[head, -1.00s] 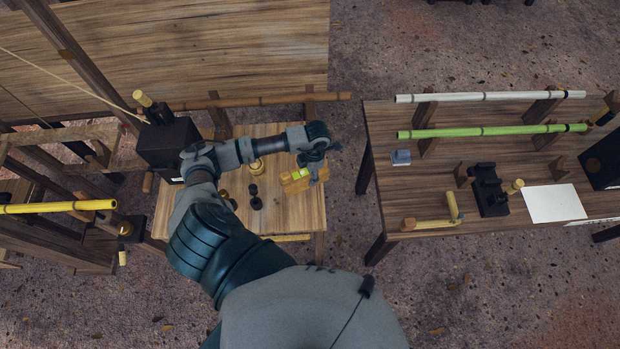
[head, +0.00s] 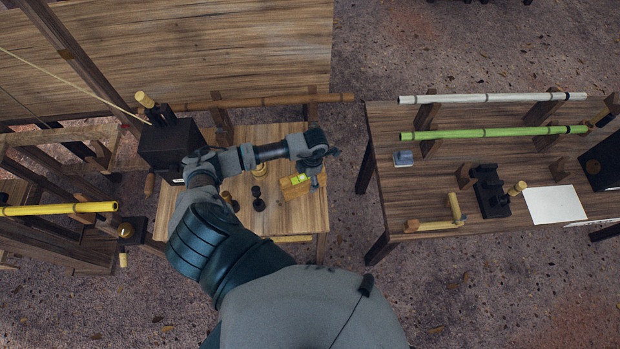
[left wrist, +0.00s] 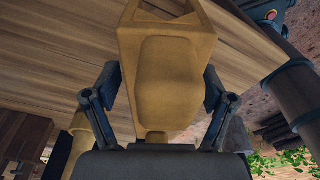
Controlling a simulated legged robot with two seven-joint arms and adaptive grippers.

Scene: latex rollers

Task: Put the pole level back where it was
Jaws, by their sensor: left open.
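The pole level looks like a tan wooden block with a bright yellow-green vial on top (head: 298,184). It is on the right part of the small wooden table in the head view. My left gripper (head: 324,170) is open at the block's right end. In the left wrist view, a tan wooden body (left wrist: 172,75), apparently the level, fills the space between the two spread fingers (left wrist: 160,85). Gaps show between it and both fingertips. Whether its underside rests fully on the table is hidden. My right gripper is out of view.
The small table (head: 285,222) also holds dark turned pieces (head: 258,200) left of the level. A brown pole (head: 260,101) runs behind it. A black box (head: 168,145) stands at the left. The right bench (head: 400,185) carries a white pole (head: 490,98) and a green pole (head: 480,133).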

